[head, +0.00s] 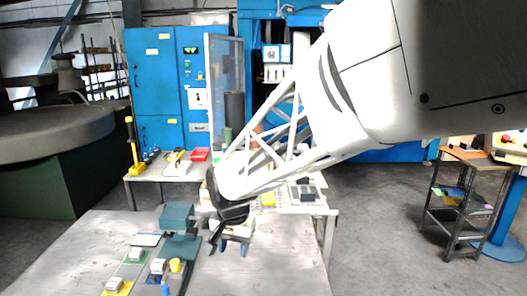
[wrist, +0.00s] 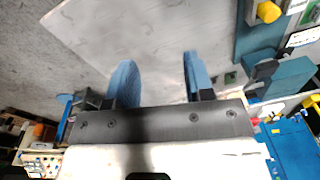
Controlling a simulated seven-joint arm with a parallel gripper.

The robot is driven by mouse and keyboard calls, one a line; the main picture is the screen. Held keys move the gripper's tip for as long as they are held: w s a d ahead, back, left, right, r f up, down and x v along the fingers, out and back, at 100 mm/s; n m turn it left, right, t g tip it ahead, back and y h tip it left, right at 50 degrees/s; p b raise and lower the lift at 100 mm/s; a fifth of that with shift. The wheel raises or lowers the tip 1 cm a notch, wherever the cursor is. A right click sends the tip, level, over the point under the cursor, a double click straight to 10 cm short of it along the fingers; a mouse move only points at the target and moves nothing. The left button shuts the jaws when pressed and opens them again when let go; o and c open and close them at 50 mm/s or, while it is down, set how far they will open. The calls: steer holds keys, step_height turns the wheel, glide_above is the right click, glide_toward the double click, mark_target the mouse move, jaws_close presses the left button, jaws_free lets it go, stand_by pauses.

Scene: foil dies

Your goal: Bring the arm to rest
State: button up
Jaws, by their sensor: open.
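My arm reaches in from the upper right in the head view. My gripper (head: 233,248) hangs above the grey table (head: 270,275), to the right of a teal machine (head: 177,217). In the wrist view my gripper (wrist: 158,72) has its two blue fingers apart. Only the pale table surface shows between the fingers, and nothing is held. The teal machine shows in the wrist view at the right (wrist: 282,76), apart from the fingers.
Coloured pads with small pale blocks (head: 114,284) lie left of my gripper, with a yellow piece (head: 175,265) near them. The table's right part is bare. Behind are a bench (head: 160,174) with small items and a blue cabinet (head: 153,95). A shelf cart (head: 468,195) stands far right.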

steer(key=s+d+r+n, duration=0.1)
steer(key=s+d+r, duration=0.1)
steer(key=s+d, duration=0.9)
steer(key=s+d+r+n+t, duration=0.1)
steer(key=s+d+r, duration=0.1)
steer(key=s+d, duration=0.9)
steer(key=d, duration=0.3)
steer(key=shift+d+r+t+h, duration=0.3)
steer(key=shift+d+r, duration=0.05)
steer(key=shift+d, duration=0.05)
